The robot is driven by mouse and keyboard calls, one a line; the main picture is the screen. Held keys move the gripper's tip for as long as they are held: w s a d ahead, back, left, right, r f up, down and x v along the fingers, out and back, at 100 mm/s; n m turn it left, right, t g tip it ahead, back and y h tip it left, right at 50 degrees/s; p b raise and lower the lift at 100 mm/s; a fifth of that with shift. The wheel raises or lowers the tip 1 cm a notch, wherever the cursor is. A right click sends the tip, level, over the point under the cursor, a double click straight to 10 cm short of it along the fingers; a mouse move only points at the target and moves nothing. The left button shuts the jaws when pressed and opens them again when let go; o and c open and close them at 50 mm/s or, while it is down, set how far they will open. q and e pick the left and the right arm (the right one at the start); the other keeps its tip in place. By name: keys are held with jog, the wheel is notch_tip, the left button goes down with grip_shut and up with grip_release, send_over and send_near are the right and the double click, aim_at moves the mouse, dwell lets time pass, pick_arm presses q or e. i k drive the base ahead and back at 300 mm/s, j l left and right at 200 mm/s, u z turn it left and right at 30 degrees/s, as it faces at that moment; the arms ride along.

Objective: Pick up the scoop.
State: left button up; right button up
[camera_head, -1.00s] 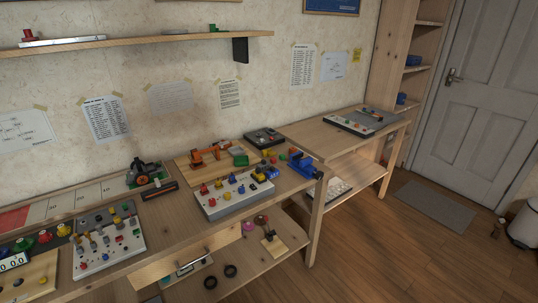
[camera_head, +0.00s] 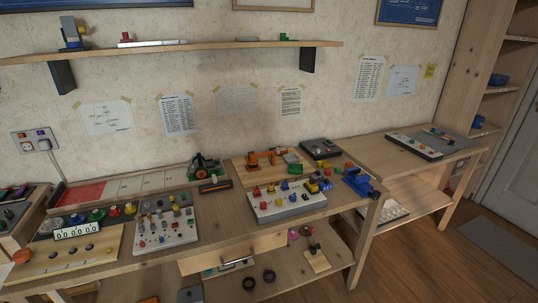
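I cannot make out a scoop for certain among the small items in the head view. The workbench (camera_head: 215,222) carries several boards of small parts. A wooden board (camera_head: 240,171) at its back bears orange pieces (camera_head: 262,158) and a green piece (camera_head: 292,158). A dark machine with green and orange parts (camera_head: 203,167) stands left of that board. Neither of my grippers is in view.
A grey board with coloured knobs (camera_head: 287,208) and a blue vise (camera_head: 360,182) sit towards the bench's right end. A wall shelf (camera_head: 200,47) hangs above. A second table (camera_head: 400,160) stands at right. Wooden floor (camera_head: 440,265) is clear at lower right.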

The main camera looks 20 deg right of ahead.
aim_at(324, 163)
jog(key=i+l+u, duration=0.1)
jog(key=l, duration=0.3)
jog(key=i+l+u, duration=0.1)
jog(key=l, duration=0.3)
jog(key=i+l+u, duration=0.1)
jog(key=i+l, duration=0.15)
jog(key=l, duration=0.2)
jog(key=i+l, duration=0.1)
jog(key=l, duration=0.35)
jog(key=i+l+u, duration=0.15)
jog(key=l, duration=0.25)
jog(key=i+l+u, duration=0.1)
jog(key=l, duration=0.35)
